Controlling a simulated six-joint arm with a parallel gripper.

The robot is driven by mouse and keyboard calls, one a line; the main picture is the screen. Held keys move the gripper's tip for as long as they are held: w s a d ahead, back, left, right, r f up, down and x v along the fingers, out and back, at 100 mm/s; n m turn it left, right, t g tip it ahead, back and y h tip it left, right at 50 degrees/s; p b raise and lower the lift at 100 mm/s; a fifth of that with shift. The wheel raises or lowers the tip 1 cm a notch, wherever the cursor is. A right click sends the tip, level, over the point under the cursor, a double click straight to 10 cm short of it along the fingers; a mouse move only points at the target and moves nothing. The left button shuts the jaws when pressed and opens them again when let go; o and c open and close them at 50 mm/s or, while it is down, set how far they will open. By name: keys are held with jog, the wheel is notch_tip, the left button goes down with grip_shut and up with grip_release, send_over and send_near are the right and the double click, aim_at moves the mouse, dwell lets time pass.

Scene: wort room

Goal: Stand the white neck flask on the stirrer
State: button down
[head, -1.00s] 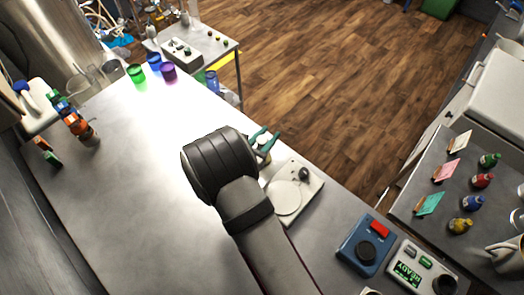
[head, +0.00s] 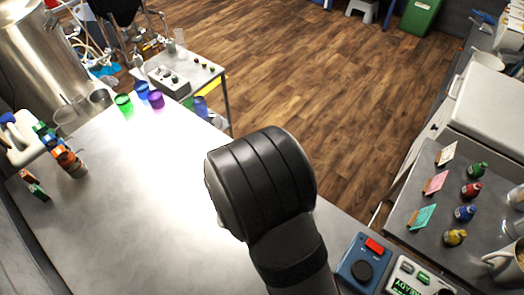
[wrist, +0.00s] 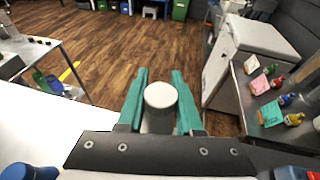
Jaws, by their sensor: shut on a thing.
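My gripper (wrist: 159,74) has teal fingers, shut on a pale cylinder with a round white top, which I take for the neck of the white neck flask (wrist: 160,96). The flask's lower part is hidden behind the gripper body in the wrist view. In the head view my dark arm hides both the gripper and the flask. A white device with a round plate, likely the stirrer, is hidden behind my arm now. I cannot tell how far the flask is from it.
A blue box with a red switch (head: 363,262) and a READY display unit (head: 416,279) stand at the bench's front right. Green (head: 123,103), blue (head: 141,90) and purple (head: 156,99) cups stand at the far edge. The bench middle (head: 130,190) is clear.

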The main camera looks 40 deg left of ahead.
jog(key=w+d+r, duration=0.1)
jog(key=d+r, duration=0.2)
jog(key=d, duration=0.1)
jog(key=s+d+m+h, duration=0.4)
jog(key=s+h, duration=0.2)
jog(key=s, duration=0.4)
jog(key=shift+m, duration=0.3)
jog(key=shift+a+f, duration=0.15)
jog(key=shift+f, duration=2.45)
jog(key=shift+f, duration=0.55)
jog(key=c, duration=0.8)
grip_release()
jog(key=shift+c, duration=0.2)
